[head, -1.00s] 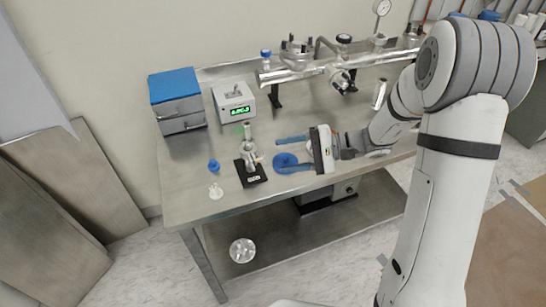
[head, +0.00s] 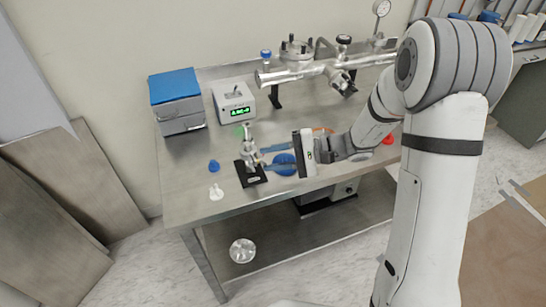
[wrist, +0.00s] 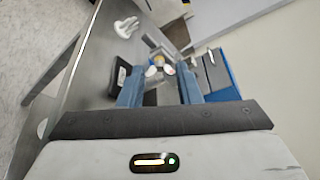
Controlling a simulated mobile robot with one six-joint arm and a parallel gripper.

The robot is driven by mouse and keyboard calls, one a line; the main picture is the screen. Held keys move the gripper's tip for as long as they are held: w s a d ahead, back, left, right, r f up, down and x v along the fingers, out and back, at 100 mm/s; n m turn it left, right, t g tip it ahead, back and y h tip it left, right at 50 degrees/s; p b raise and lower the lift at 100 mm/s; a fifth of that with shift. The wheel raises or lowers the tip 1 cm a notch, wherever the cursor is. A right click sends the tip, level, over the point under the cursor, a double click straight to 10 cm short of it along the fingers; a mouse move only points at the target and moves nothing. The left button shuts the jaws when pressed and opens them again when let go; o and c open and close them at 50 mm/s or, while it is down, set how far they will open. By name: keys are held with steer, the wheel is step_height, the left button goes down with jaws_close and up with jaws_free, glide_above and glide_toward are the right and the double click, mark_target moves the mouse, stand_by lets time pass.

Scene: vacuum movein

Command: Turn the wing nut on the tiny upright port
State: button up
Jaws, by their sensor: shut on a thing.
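The tiny upright port (head: 249,150) is a small metal fitting standing on a black base plate (head: 252,178) near the front left of the steel bench. The wing nut (wrist: 168,70) shows as pale lobes between my fingers in the wrist view; in the head view it is too small to make out clearly. My gripper (head: 264,160) has blue fingers and reaches in from the right, at the side of the port. In the wrist view my gripper (wrist: 160,80) has one finger on each side of the wing nut, shut on it. The fingertip contact is partly hidden.
A blue cap (head: 214,166) and a white fitting (head: 216,192) lie left of the port. A gauge box (head: 235,103) with a green display and a blue-topped box (head: 178,98) stand behind. A metal manifold (head: 310,70) runs along the back right.

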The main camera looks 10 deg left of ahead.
steer(key=shift+c, duration=1.4)
